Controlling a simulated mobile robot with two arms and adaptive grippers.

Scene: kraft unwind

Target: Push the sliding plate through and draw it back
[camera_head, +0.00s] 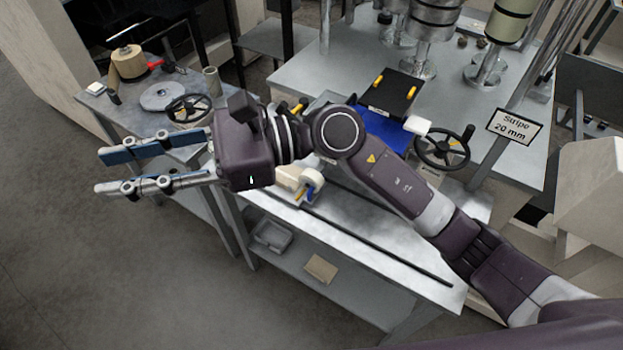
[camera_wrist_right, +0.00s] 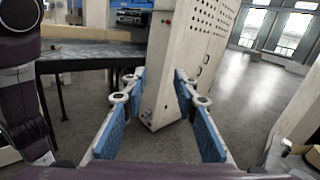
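A black plate (camera_head: 387,95) with two yellow grips lies on the workbench at upper centre of the head view. A blue block (camera_head: 386,130) sits just in front of it, partly hidden by my right arm. I cannot tell which of these is the sliding plate. My right gripper (camera_head: 105,171) is well to the left of both, over open floor. Its two blue-padded fingers are apart with nothing between them. The right wrist view also shows the gripper (camera_wrist_right: 158,88) open, with a pale panel beyond the fingers. My left gripper is not in view.
A black handwheel (camera_head: 443,147) and a "Stripe 20 mm" sign (camera_head: 508,126) stand at the right. Metal rollers (camera_head: 433,20) stand behind. A side table (camera_head: 118,107) at left holds a second handwheel (camera_head: 188,108) and a grey disc (camera_head: 162,97). The left floor is clear.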

